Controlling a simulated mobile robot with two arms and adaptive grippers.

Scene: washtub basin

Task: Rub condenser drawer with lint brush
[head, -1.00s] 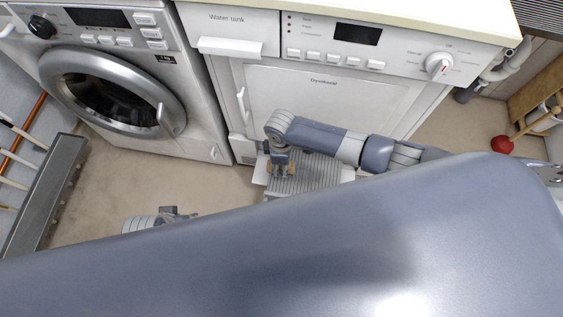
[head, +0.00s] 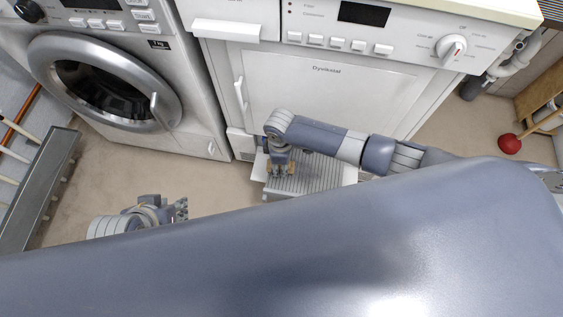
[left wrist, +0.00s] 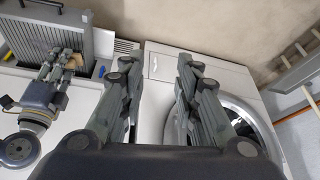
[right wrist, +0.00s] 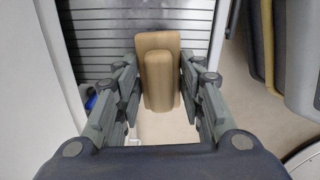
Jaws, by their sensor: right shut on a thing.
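The condenser drawer (head: 322,174) is a grey ribbed block sticking out low at the front of the dryer. It also shows in the left wrist view (left wrist: 50,35) and fills the back of the right wrist view (right wrist: 100,55). My right gripper (head: 281,172) is over the drawer's left part, shut on the lint brush (right wrist: 160,70), whose tan wooden body sits between the fingers. The brush's bristles are hidden, so I cannot tell whether they touch the ribs. My left gripper (left wrist: 160,75) is open and empty; in the head view it (head: 182,210) is over the floor left of the drawer.
The dryer (head: 320,85) stands behind the drawer, with a washing machine (head: 105,90) to its left. A grey metal rail (head: 42,185) is at the far left. A red plunger (head: 509,143) is at the right. The floor (head: 115,185) before the washer is clear.

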